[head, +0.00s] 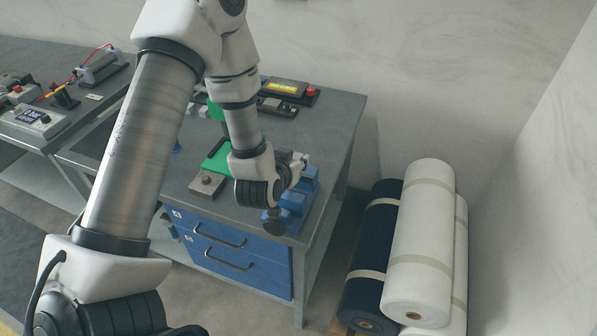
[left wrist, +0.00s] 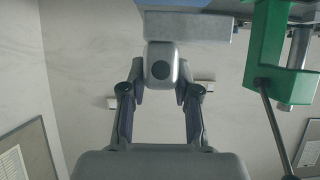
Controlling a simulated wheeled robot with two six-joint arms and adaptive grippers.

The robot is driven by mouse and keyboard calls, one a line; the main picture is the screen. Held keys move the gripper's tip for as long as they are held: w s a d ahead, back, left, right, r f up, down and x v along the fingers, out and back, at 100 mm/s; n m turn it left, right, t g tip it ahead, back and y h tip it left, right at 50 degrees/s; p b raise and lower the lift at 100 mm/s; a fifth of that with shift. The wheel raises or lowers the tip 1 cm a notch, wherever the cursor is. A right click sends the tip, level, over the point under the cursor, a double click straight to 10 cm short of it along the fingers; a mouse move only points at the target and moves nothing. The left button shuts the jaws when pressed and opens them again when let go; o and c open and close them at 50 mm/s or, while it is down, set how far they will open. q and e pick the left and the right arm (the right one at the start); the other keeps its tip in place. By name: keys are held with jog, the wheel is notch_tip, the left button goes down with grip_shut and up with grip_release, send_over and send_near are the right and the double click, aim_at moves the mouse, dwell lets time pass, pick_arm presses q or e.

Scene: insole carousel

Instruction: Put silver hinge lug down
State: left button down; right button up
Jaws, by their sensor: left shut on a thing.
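The silver hinge lug (left wrist: 160,62) is a grey rounded piece with a dark round hole. It sits between the two fingertips of my left gripper (left wrist: 161,86) in the left wrist view, and the gripper is shut on it. A pale grey block (left wrist: 185,26) shows directly beyond the lug; I cannot tell whether they touch. In the head view my left gripper (head: 291,172) is over the bench's right side, beside a blue fixture (head: 294,203). The lug cannot be made out clearly there. My right gripper is in neither view.
A green tool stands close to the right of the gripper in the left wrist view (left wrist: 262,60). A small grey block (head: 207,184) lies on the grey bench (head: 340,115). Fabric rolls (head: 420,240) stand right of the bench.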

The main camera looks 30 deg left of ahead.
pick_arm(q)
jog(key=shift+w+d, duration=0.3)
jog(key=shift+w, duration=0.1)
notch_tip(320, 180, down, 4)
jog(key=shift+w+r+p, duration=0.15)
jog(key=shift+p, duration=0.5)
jog(key=shift+a, duration=0.1)
jog(key=shift+f+b, duration=0.2)
jog(key=shift+b, duration=0.1)
jog(key=shift+f+b, duration=0.3)
jog(key=shift+f, duration=0.15)
jog(key=c, duration=0.8)
grip_release()
jog(key=shift+c, duration=0.2)
jog(key=shift+r, duration=0.1)
